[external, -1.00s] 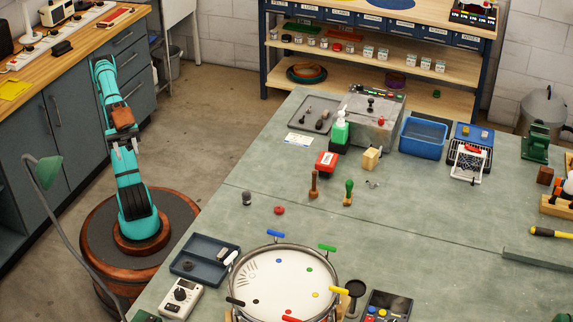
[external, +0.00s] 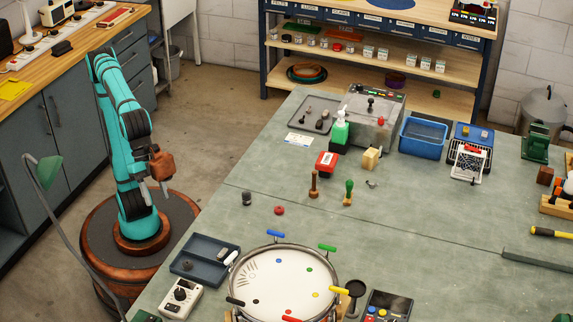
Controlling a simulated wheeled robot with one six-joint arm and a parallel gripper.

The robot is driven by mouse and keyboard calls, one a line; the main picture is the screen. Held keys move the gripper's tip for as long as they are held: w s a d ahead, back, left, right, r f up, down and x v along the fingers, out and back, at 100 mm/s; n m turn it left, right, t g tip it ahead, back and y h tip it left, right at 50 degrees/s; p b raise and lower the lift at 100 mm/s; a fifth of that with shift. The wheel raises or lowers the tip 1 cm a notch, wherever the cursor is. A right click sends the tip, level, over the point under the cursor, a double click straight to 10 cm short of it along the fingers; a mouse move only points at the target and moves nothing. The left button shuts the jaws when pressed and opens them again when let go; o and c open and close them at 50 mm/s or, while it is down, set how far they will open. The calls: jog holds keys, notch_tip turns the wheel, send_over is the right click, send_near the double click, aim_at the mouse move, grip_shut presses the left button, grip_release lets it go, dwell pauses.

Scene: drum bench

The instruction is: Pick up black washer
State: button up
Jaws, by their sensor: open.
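A small black disc (external: 255,302) lies on the white drum head near its front left; it may be the black washer, but it is too small to show a hole. A dark round piece (external: 188,266) lies in the blue-grey tray (external: 207,272) left of the drum, and I cannot tell if it is a washer. My gripper (external: 155,193) is open and empty, pointing down beside my arm, left of the bench and apart from both pieces.
The drum (external: 290,279) has coloured key handles around its rim and coloured discs on its head. A meter (external: 181,297) stands in front of the tray. A dark grey knob (external: 247,198) and a red disc (external: 279,210) stand behind the drum. A lamp (external: 49,172) rises at left.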

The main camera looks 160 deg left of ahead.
aim_at(187, 263)
jog(key=w+a+f+n+g, duration=0.1)
jog(key=w+a+f+g, duration=0.15)
jog(key=w, duration=0.25)
jog(key=w+a+f+n+g, duration=0.1)
jog(key=w+a+f+g, duration=0.1)
jog(key=w+g, duration=0.2)
jog(key=shift+h, duration=0.3)
notch_tip(187, 263, down, 17)
jog(key=shift+d, duration=0.1)
dwell(0.3)
jog(key=shift+c, duration=0.2)
jog(key=c, duration=0.7)
